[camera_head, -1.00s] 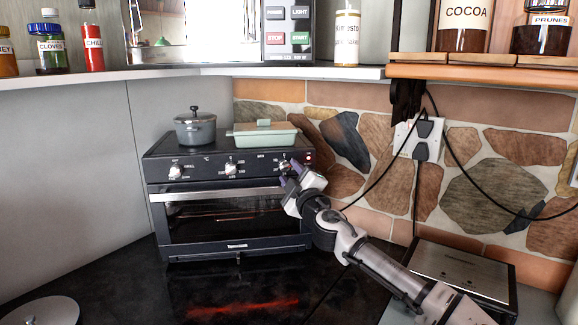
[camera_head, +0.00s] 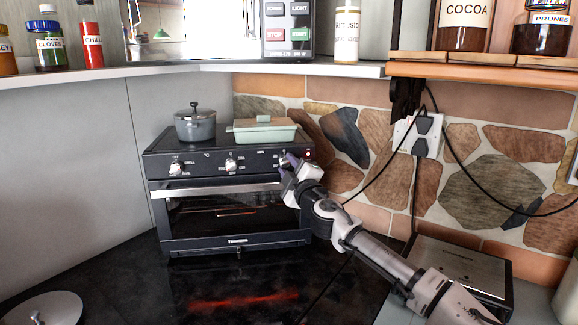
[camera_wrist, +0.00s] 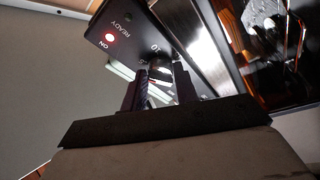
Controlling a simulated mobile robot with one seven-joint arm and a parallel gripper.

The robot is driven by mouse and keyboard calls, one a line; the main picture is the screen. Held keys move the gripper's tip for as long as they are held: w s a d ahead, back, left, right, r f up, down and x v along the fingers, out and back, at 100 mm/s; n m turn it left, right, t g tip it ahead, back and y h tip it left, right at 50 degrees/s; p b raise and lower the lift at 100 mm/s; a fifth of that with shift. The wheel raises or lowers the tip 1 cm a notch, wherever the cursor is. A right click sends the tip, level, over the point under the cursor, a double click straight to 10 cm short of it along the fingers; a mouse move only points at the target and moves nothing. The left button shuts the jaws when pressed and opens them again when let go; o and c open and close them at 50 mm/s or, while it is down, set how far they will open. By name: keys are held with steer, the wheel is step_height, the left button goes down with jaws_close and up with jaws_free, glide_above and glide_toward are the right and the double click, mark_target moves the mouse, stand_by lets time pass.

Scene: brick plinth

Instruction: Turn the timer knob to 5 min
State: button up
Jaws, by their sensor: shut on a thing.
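The black toaster oven (camera_head: 235,213) stands on the dark counter, its control panel (camera_head: 205,163) along the top front. The timer knob (camera_wrist: 159,69) is the rightmost on the panel. My gripper (camera_head: 286,162) is at the panel's right end and covers most of this knob in the head view. In the wrist view, my gripper (camera_wrist: 162,82) has one finger on each side of the knob and is shut on it. Part of the dial marking shows beside the knob, but the knob's pointer and setting cannot be read. A red light (camera_wrist: 109,37) marked ON is lit.
Two other knobs, left (camera_head: 176,168) and middle (camera_head: 231,164), sit on the same panel. A grey pot (camera_head: 195,127) and a green dish (camera_head: 264,133) stand on the oven. Cables hang by the wall socket (camera_head: 419,136). A flat dark appliance (camera_head: 462,268) is at right.

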steer(key=o, duration=0.7)
steer(key=shift+c, duration=0.2)
steer(key=b+v, duration=0.5)
steer(key=v, duration=0.8)
steer(key=shift+s+d, duration=0.15)
steer(key=shift+s, duration=0.25)
